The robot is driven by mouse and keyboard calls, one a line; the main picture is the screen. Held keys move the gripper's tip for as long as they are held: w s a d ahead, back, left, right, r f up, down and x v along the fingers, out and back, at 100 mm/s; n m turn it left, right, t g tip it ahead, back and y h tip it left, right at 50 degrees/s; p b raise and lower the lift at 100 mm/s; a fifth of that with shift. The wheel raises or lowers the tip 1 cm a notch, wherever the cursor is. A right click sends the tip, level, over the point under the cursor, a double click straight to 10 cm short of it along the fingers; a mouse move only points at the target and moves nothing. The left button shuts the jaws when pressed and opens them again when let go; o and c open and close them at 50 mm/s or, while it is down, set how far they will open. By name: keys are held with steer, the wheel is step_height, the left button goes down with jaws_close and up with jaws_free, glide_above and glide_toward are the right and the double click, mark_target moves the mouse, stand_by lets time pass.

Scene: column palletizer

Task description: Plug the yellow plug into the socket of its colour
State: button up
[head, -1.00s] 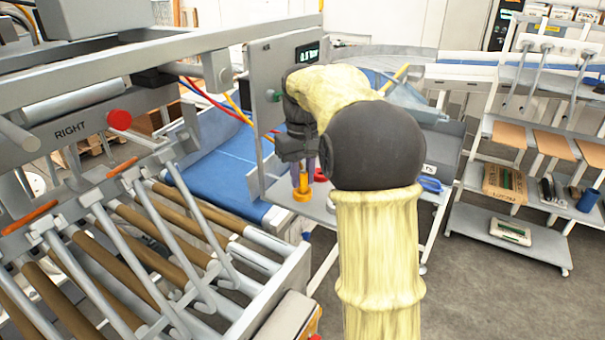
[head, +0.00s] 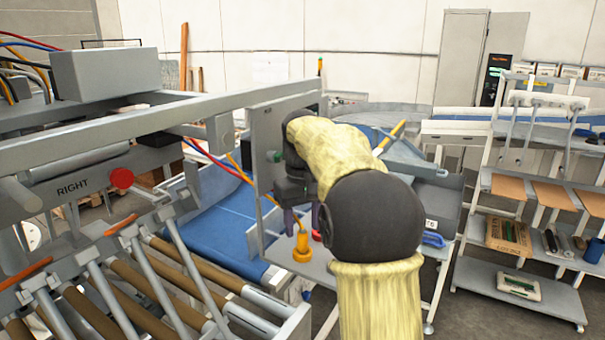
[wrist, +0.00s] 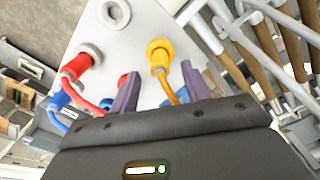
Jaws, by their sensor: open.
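The yellow plug (head: 302,242) stands upright on the pale panel beside the roller frame. In the wrist view the plug (wrist: 161,62) sits inside a yellow ring-shaped socket (wrist: 157,44), and its yellow cable curves back toward my gripper. How deep it sits I cannot tell. My gripper (wrist: 160,70) is open and empty, its two purple fingers on either side of the plug's line, with the plug beyond the tips. In the head view my gripper (head: 299,222) is just above the plug, partly hidden by my arm.
A red piece (wrist: 122,80) is partly behind a finger. The roller frame (head: 190,275) lies left; shelves (head: 525,240) stand right.

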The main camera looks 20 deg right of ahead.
step_height(320, 180, up, 14)
steer(key=p, duration=0.2)
stand_by(0.4)
stand_by(0.5)
